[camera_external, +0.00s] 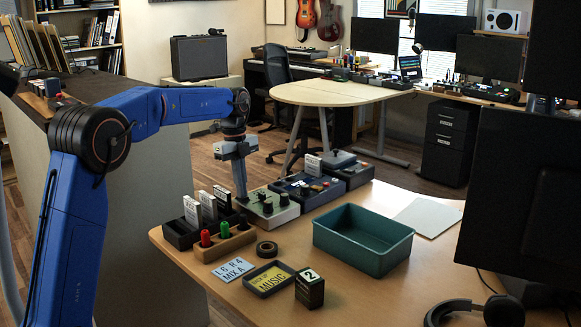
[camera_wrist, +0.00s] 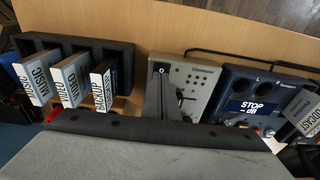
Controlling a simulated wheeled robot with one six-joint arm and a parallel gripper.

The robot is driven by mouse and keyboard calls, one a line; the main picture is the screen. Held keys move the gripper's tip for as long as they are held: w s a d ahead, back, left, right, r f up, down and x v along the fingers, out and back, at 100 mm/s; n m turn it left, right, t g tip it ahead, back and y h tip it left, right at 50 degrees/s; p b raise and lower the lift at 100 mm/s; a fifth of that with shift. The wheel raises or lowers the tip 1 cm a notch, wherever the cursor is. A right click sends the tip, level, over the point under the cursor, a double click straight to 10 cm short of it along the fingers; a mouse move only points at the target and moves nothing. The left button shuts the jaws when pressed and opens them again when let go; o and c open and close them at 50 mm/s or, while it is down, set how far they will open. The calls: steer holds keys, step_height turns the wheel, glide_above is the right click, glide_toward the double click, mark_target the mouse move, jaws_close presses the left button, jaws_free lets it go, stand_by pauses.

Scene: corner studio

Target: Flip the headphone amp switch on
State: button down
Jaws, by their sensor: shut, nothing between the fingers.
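A grey box with a light top panel, which looks like the headphone amp (camera_external: 268,210), sits on the near wooden table. In the wrist view the grey box (camera_wrist: 203,78) shows small holes, a white "O" mark and a dark lever-like part, partly hidden by my wrist. The switch's position cannot be made out. My gripper (camera_external: 241,199) points down at the left part of the grey box, shut and empty. Its tips are at or just above the panel; I cannot tell if they touch. In the wrist view my grey wrist body fills the bottom and hides the near edge.
A black rack (camera_external: 181,236) with labelled cards stands left of the box. A blue unit marked "STOP -dB" (camera_wrist: 240,83) stands close on its right. A wooden block with red and green pegs (camera_external: 222,244), a tape roll (camera_external: 267,249) and a teal bin (camera_external: 363,252) are nearby.

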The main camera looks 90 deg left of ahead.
steer(key=shift+s+a+r, duration=0.1)
steer(key=shift+s+a, duration=0.05)
step_height(320, 180, up, 14)
steer(key=s+a, duration=0.1)
stand_by(0.7)
steer(key=shift+s+a, duration=0.1)
steer(key=shift+w+d, duration=0.5)
steer(key=shift+w, duration=0.05)
steer(key=f, duration=0.9)
steer(key=w+d+f, duration=0.1)
steer(key=f, duration=0.4)
steer(key=shift+w+d, duration=0.1)
